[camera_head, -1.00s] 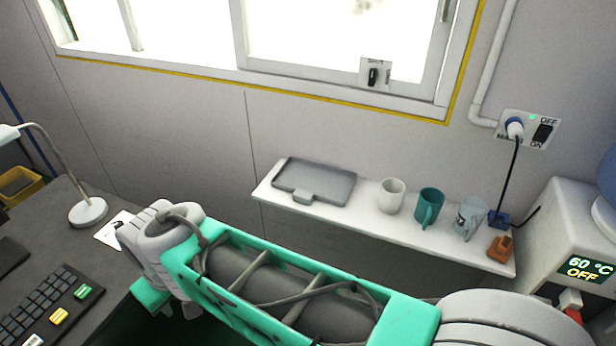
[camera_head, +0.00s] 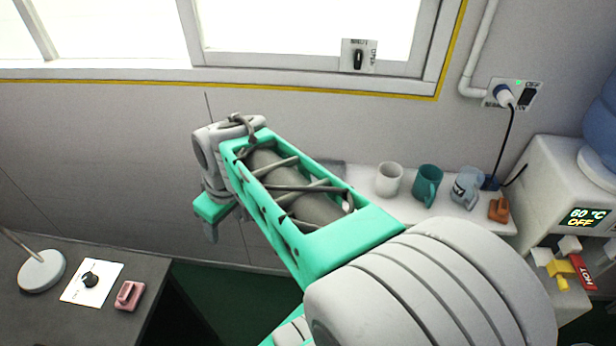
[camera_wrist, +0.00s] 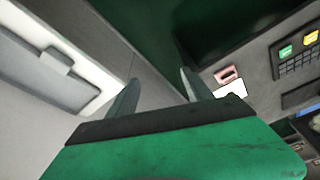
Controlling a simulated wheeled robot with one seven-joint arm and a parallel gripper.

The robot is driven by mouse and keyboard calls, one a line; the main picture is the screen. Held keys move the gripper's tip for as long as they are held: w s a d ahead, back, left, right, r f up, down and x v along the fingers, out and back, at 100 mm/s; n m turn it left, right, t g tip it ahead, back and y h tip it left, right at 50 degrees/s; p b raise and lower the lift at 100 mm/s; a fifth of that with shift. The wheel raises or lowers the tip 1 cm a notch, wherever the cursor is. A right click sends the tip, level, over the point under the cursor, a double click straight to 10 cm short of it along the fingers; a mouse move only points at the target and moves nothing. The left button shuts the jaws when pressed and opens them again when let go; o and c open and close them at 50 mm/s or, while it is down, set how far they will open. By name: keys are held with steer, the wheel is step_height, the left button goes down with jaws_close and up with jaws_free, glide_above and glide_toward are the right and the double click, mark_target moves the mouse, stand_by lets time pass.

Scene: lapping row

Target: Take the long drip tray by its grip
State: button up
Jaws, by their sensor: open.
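The long drip tray (camera_wrist: 30,72) is a flat grey tray on the white wall shelf, at the left of the wrist view. Its grip (camera_wrist: 58,60), a short tab, stands out from the tray's edge towards the shelf's edge. In the head view my arm hides most of the tray, and only a grey piece (camera_head: 333,170) shows behind it. My gripper (camera_wrist: 160,88) is open and empty, its two fingers apart from the tray and its grip. In the head view my gripper (camera_head: 211,228) hangs left of the shelf, above the floor gap.
On the shelf (camera_head: 445,212), right of my arm, stand a white mug (camera_head: 389,180), a teal mug (camera_head: 427,185), a clear mug (camera_head: 466,187) and an orange block (camera_head: 498,208). A water dispenser (camera_head: 570,185) is at right. A desk (camera_head: 110,320) with a lamp (camera_head: 42,270) is at lower left.

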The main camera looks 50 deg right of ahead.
steer(key=d+f+n, duration=0.1)
steer(key=d, duration=0.7)
steer(key=d+n+y+p, duration=0.1)
steer(key=d+n, duration=0.1)
steer(key=d, duration=0.6)
steer(key=s+d+f+n+y+p, duration=0.1)
steer(key=d+n, duration=0.1)
steer(key=d, duration=0.6)
steer(key=shift+d+f+t, duration=0.2)
steer(key=shift+f+t, duration=0.1)
steer(key=x, duration=0.2)
steer(key=p+x, duration=0.1)
steer(key=x, duration=0.4)
steer(key=shift+d+f+p, duration=0.2)
steer(key=shift+f+p, duration=0.2)
steer(key=shift+f, duration=0.1)
steer(key=shift+s, duration=0.1)
steer(key=shift+c, duration=0.5)
jaws_close()
